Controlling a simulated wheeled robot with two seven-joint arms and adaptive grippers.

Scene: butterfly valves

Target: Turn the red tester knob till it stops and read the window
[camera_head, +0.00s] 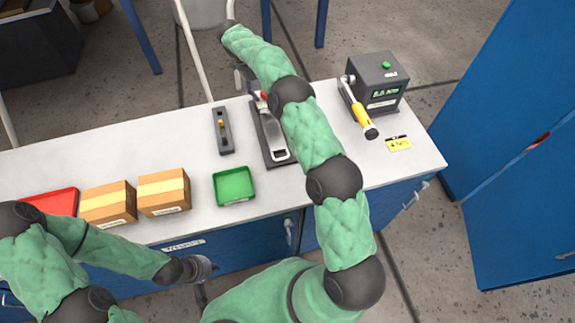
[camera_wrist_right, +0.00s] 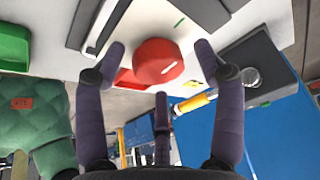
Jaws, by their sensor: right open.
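The red knob (camera_wrist_right: 157,62) lies between the spread fingers of my right gripper (camera_wrist_right: 160,58) in the right wrist view. The fingers look apart from it. In the head view only a bit of red (camera_head: 264,95) shows beside my right arm, at the far end of a dark fixture with a silver frame (camera_head: 277,150). My right gripper (camera_head: 243,80) is at the table's far edge there, mostly hidden by its arm. No readable window shows on this fixture. My left gripper (camera_head: 203,268) hangs at the table's near edge; its fingers are too small to judge.
A black box (camera_head: 376,82) with a green display and a yellow-handled tool (camera_head: 364,122) stands at the right. A green tray (camera_head: 234,186), two cardboard boxes (camera_head: 164,192), a red tray (camera_head: 55,203) and a narrow dark block (camera_head: 222,130) are on the table (camera_head: 95,155). Blue cabinets stand right.

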